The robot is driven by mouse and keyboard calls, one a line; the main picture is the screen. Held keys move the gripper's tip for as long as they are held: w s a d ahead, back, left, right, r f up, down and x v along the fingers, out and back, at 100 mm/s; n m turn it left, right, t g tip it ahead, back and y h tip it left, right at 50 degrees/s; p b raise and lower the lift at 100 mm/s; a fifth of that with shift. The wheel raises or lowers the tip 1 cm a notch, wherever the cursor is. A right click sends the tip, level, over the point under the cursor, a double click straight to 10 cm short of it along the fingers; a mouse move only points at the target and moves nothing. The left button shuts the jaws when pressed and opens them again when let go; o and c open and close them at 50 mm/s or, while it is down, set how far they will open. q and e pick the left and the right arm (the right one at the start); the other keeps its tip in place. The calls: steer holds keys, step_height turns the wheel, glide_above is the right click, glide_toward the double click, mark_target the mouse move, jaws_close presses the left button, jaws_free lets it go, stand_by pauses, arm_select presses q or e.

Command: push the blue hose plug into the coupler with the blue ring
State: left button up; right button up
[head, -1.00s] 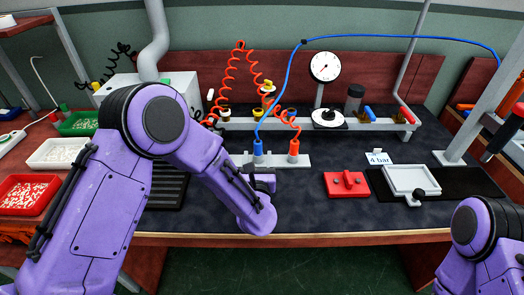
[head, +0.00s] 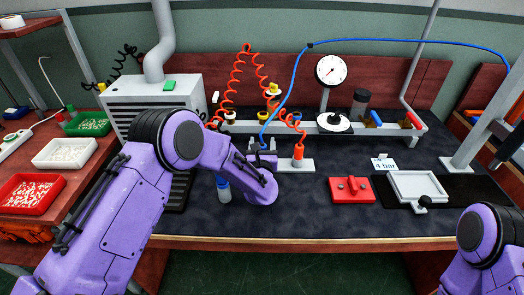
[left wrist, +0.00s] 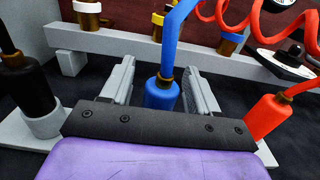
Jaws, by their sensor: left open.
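The blue hose plug (left wrist: 161,93) stands upright in the left wrist view, with its blue hose rising from the top. My left gripper (left wrist: 160,90) is open, with one finger on each side of the plug. In the head view my left gripper (head: 262,148) is over the plug rack (head: 300,165) and hides most of the plug.
An orange plug (left wrist: 268,117) with a coiled hose stands right of the blue one, and a black plug (left wrist: 22,85) stands left. A pressure gauge (head: 331,70), red block (head: 351,190) and grey tray (head: 417,186) are farther right.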

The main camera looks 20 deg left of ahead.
arm_select(q)
steer(key=c, duration=1.1)
steer(key=shift+r, duration=0.15)
